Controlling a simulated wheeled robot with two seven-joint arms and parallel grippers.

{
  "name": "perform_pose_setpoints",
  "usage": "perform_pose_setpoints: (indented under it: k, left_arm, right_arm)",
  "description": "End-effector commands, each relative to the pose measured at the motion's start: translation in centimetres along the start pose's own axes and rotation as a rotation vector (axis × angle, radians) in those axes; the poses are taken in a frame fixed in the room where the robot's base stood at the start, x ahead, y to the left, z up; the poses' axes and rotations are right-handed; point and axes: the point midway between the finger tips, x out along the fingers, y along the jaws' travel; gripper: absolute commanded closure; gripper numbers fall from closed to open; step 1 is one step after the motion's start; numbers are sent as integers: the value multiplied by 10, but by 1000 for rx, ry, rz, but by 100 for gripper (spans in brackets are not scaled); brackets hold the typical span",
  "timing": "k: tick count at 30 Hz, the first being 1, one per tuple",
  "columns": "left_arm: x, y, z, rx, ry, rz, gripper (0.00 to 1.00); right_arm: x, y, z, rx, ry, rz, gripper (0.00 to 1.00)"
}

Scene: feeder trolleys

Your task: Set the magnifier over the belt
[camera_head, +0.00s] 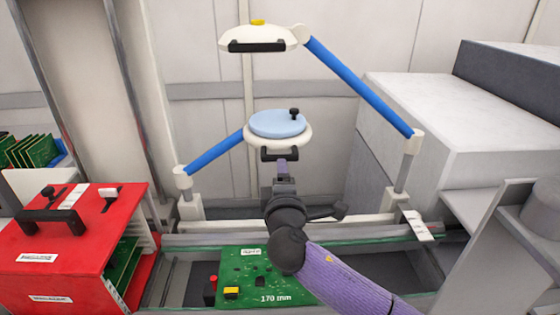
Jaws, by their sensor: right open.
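The magnifier (277,123) is a pale blue round disc in a white rim, with a small black knob on top and a black handle (268,155) at its front. A blue arm joins it to a post at the left. It hangs above and behind the belt (190,240), which carries a green circuit board (245,272) marked 170 mm. My right gripper (282,168) is open, right at the handle's near side. I cannot tell whether the handle lies between its fingers. My left gripper is not in view.
A white lamp-like head (258,38) with a black handle hangs higher, on a blue arm from the right post (408,160). A red board magazine (75,240) stands at left. Large grey machine housings (450,130) fill the right. Purple arm links are mine.

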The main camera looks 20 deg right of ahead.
Motion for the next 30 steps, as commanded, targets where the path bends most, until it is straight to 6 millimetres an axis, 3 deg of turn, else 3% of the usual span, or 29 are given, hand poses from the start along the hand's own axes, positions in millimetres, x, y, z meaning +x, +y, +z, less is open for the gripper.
perform_pose_setpoints:
  k: [3, 9, 20, 21, 29, 30]
  left_arm:
    - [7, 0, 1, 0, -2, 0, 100]
    - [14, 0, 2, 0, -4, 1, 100]
    - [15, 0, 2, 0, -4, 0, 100]
    - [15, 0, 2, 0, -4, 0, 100]
    - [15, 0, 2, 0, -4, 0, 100]
    - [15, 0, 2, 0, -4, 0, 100]
  right_arm:
    - [30, -2, 1, 1, -4, 0, 41]
    - [65, -3, 0, 4, -2, -3, 41]
    - [75, -2, 0, 7, -1, -5, 41]
    - [75, -2, 0, 7, -1, -5, 43]
    - [75, -2, 0, 7, -1, -5, 98]
    - [75, -2, 0, 7, -1, -6, 100]
